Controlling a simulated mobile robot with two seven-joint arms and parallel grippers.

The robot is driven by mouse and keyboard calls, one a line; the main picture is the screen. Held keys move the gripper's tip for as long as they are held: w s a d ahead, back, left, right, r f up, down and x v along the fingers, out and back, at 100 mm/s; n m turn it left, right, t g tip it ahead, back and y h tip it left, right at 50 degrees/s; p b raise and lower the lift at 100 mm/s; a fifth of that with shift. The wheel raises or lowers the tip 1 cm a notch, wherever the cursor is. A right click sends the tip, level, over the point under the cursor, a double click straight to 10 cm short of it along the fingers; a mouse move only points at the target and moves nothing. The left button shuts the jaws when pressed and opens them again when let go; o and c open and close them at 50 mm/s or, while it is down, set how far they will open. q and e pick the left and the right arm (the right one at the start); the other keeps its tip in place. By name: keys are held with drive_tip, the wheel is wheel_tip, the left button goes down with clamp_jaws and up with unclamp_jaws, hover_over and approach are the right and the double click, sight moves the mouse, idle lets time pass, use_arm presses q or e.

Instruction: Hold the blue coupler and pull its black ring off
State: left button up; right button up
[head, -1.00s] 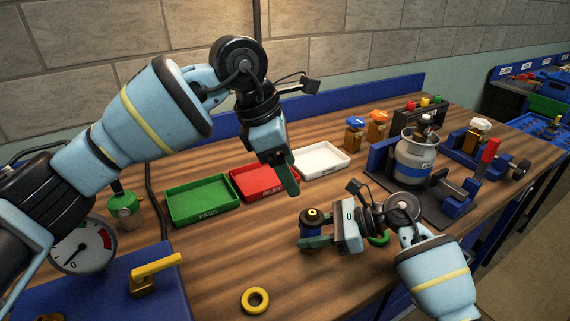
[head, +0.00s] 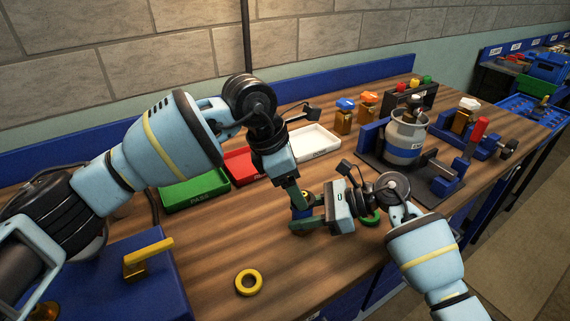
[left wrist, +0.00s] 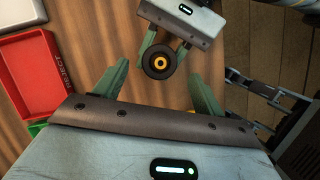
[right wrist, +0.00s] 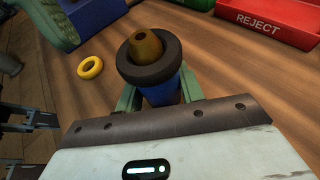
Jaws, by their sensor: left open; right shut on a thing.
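The blue coupler (right wrist: 162,92) stands upright between the fingers of my right gripper (head: 308,226), which is shut on its body. The black ring (right wrist: 150,66) sits around the coupler's top, with a brass tip rising through it. From above, in the left wrist view, the black ring (left wrist: 159,62) circles the brass middle. My left gripper (left wrist: 157,85) is open and points down over the coupler. Its fingers are on either side of the ring, apart from it in that view. In the head view the left gripper (head: 297,195) partly hides the coupler and ring.
A yellow ring (head: 249,282) lies on the table. Green (head: 196,193), red (head: 240,168) and white (head: 314,143) trays stand behind. A grey and blue canister (head: 404,140) in a fixture stands at right. A blue box with a yellow handle (head: 148,252) is at front left.

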use_arm(q)
drive_tip(key=shift+x, duration=1.45)
drive_tip(key=c, duration=1)
drive_tip(key=shift+r, duration=0.2)
drive_tip(key=shift+r, duration=2.4)
use_arm(e)
drive_tip(key=o, duration=1.2)
